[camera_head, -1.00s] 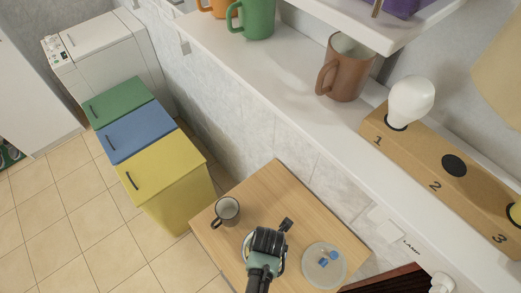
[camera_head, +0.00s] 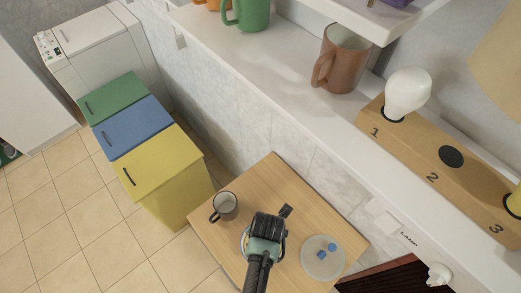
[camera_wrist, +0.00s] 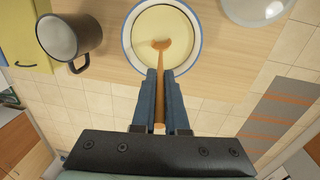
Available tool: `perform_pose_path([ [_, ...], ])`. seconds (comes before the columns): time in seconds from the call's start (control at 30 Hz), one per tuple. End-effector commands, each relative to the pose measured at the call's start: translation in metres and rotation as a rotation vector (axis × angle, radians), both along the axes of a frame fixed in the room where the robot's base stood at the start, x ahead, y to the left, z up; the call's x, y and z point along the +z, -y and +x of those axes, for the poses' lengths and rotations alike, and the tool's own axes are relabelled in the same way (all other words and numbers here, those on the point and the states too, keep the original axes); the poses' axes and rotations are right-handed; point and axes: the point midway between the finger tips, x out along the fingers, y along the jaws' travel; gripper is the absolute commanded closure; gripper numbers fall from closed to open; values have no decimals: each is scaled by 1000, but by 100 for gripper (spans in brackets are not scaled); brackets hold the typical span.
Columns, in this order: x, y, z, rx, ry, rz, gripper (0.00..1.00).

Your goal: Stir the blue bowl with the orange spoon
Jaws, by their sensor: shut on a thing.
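A white bowl with a blue rim (camera_wrist: 129,37) stands on the wooden table in the wrist view, holding a pale yellow content. In the head view my arm hides most of it, with a bit of blue rim (camera_head: 243,240) showing. My gripper (camera_wrist: 160,76) is shut on the handle of the orange spoon (camera_wrist: 158,112), which runs between the two dark blue fingers. The spoon's head (camera_wrist: 161,44) lies within the bowl, over or in the yellow content; how deep I cannot tell. In the head view my gripper (camera_head: 284,212) is over the table, and the spoon is hidden.
A dark mug (camera_head: 225,206) stands close beside the bowl on the small wooden table (camera_head: 272,176). A clear round dish (camera_head: 322,258) with blue pieces lies on the other side. A yellow bin (camera_head: 163,178) stands left of the table, and a white shelf (camera_head: 270,82) runs above.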

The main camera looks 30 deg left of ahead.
Motion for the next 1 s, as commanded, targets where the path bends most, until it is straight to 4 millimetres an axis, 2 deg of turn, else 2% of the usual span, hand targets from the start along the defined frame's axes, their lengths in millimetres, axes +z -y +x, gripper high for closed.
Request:
perform_pose_path([
  [0.53, 41, 2, -9, -2, 0, 0, 100],
  [1.0, 45, 2, -9, -1, -1, -1, 100],
])
